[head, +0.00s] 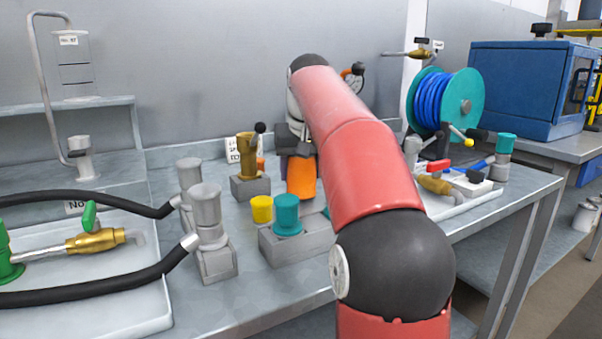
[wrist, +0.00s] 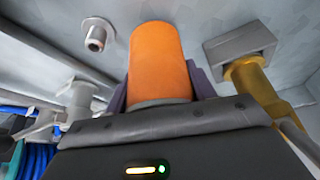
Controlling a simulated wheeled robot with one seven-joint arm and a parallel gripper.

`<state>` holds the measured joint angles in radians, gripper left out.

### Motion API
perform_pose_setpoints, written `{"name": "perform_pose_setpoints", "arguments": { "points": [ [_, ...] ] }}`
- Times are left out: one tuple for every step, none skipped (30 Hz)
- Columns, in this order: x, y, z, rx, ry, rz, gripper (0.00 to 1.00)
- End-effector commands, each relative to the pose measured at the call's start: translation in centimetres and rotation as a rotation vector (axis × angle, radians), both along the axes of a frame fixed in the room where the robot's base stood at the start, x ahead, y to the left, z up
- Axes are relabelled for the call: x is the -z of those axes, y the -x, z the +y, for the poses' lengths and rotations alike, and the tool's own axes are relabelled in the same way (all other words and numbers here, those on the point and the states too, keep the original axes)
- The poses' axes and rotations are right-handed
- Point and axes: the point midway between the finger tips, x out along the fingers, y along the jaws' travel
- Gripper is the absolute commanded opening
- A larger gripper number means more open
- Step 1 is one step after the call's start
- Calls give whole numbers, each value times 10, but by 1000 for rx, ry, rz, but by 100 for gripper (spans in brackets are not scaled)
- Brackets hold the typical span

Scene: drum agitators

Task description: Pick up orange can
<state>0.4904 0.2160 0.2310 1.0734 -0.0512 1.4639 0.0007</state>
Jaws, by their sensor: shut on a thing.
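The orange can (head: 302,178) stands upright in the head view, at the middle of the metal table towards the back, partly covered by my red arm. In the wrist view the orange can (wrist: 159,62) sits between the two purple fingers of my gripper (wrist: 160,92). The fingers touch it on both sides, so my gripper is shut on it. In the head view, my gripper (head: 297,158) shows only in part beside my arm. Whether the can's base touches the table cannot be told.
A brass valve on a grey block (head: 249,186) stands just left of the can. A grey block with teal and yellow caps (head: 297,243) lies in front. Grey fittings (head: 207,225) with black hoses stand left. A blue hose reel (head: 445,100) stands at the back right.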

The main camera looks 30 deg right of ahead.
Motion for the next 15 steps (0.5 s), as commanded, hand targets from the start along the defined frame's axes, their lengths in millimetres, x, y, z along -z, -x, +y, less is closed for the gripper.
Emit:
{"name": "perform_pose_setpoints", "arguments": {
  "points": [
    [2, 9, 2, 1, 2, 0, 29],
    [2, 13, 4, 1, 2, 0, 29],
    [2, 19, 5, 1, 2, 0, 29],
    [3, 24, 6, 1, 3, 0, 29],
    [3, 29, 8, 1, 2, -1, 29],
    [2, 35, 10, 2, 2, -1, 29],
    [2, 40, 11, 2, 2, -2, 29],
    [3, 45, 13, 3, 1, -1, 29],
    [2, 51, 14, 3, 2, -2, 29],
    [3, 56, 15, 3, 1, -1, 29],
    [2, 60, 17, 2, 2, -2, 29],
    [2, 66, 19, 1, 2, -1, 29],
    [2, 71, 20, 0, 1, -2, 29],
    [2, 76, 22, 0, 1, -2, 29],
    [-3, 78, 22, 1, 0, -2, 29]
  ]
}}
